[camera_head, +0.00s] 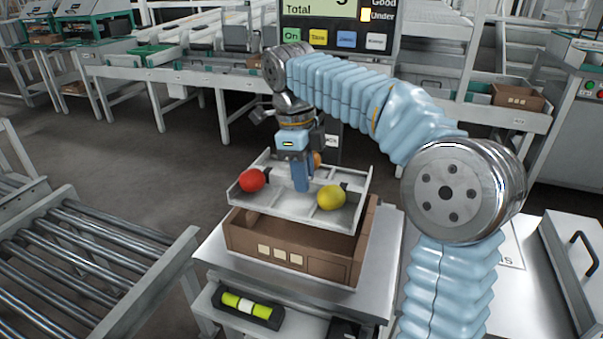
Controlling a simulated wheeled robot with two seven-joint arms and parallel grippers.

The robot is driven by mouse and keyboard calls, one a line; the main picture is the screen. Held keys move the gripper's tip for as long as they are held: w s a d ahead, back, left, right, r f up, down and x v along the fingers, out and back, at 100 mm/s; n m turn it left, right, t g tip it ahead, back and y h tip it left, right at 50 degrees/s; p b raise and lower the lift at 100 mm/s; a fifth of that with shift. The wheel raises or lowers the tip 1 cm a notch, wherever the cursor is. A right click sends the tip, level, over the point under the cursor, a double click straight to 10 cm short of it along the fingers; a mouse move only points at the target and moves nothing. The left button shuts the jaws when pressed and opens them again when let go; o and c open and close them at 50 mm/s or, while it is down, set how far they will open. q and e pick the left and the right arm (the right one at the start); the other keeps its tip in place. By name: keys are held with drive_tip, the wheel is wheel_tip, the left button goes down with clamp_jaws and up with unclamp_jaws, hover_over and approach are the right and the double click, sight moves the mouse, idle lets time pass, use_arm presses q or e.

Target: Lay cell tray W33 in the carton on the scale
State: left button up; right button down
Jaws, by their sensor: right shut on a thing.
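A light grey cell tray (291,210) is held over the brown carton (325,267). A red tomato (252,180) and a yellow one (331,197) sit in it, and part of an orange one (317,160) shows behind the gripper. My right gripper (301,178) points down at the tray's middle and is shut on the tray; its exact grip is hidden. The tray covers most of the carton's opening, and I cannot tell how far its underside is from the rim. The carton stands on the scale's metal platform (212,248). My left gripper is not in view.
The scale's display (338,22) stands behind. A yellow-green level (247,306) lies below the platform's front. A roller conveyor (85,262) is at the left. A white surface (518,270) is at the right, beyond my right arm.

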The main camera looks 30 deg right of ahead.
drive_tip(key=shift+f, duration=0.55)
drive_tip(key=b, duration=0.6)
hover_over(306, 237)
drive_tip(key=f, duration=0.9)
drive_tip(key=shift+w+a, duration=0.15)
drive_tip(key=shift+a, duration=0.05)
drive_tip(key=shift+f+b, duration=0.6)
drive_tip(key=shift+f, duration=0.3)
drive_tip(key=shift+f+b, duration=0.4)
drive_tip(key=shift+f, duration=0.25)
drive_tip(key=c, duration=0.9)
unclamp_jaws()
drive_tip(key=shift+c, duration=0.2)
drive_tip(key=c, duration=0.3)
